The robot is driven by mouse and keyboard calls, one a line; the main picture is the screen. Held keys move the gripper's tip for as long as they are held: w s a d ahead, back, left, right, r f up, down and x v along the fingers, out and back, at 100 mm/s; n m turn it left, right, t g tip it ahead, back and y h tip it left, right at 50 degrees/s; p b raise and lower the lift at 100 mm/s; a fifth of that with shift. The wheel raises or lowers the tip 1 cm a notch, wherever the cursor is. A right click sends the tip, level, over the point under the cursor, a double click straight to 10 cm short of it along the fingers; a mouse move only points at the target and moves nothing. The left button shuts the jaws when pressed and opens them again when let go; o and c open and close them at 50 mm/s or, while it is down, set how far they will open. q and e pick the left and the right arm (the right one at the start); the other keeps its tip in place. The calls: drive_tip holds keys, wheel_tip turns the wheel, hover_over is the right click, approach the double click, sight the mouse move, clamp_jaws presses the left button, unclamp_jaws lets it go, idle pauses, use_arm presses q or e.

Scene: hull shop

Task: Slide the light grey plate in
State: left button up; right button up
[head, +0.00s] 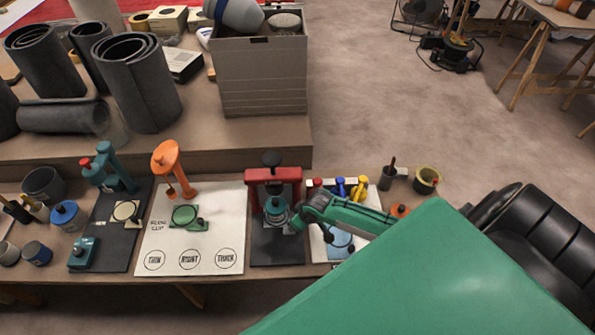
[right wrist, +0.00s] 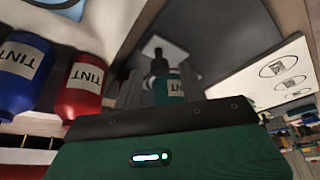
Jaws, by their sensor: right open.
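The red press frame (head: 273,176) stands on a dark mat (head: 277,254), with a teal round can (head: 276,206) under it. My right arm reaches in from the right, and its gripper (head: 293,222) is at the press's right side, next to the can. In the right wrist view the gripper (right wrist: 160,90) is open. A flat light grey piece (right wrist: 173,45), which looks like the plate, lies past the fingertips with a dark upright knob (right wrist: 158,63) in front of it. Contact with the plate is unclear. My left gripper is out of view.
Red, blue and yellow tint bottles (head: 339,188) stand just right of the press, close to my right arm. A white board (head: 205,262) with marked circles lies left of it.

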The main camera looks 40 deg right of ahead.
drive_tip(key=shift+w+f, duration=0.25)
drive_tip(key=shift+f, duration=0.3)
clamp_jaws()
drive_tip(key=shift+w+d+b, duration=0.2)
drive_tip(key=shift+w+d, duration=0.35)
drive_tip(key=shift+w, duration=0.3)
drive_tip(key=shift+w+d+b, duration=0.15)
drive_tip(key=shift+w+d, duration=0.35)
drive_tip(key=shift+w, duration=0.35)
drive_tip(key=shift+r, duration=0.1)
drive_tip(key=shift+c, duration=1.8)
unclamp_jaws()
drive_tip(key=o, duration=0.4)
drive_tip(key=shift+w, duration=0.1)
drive_tip(key=shift+c, duration=0.2)
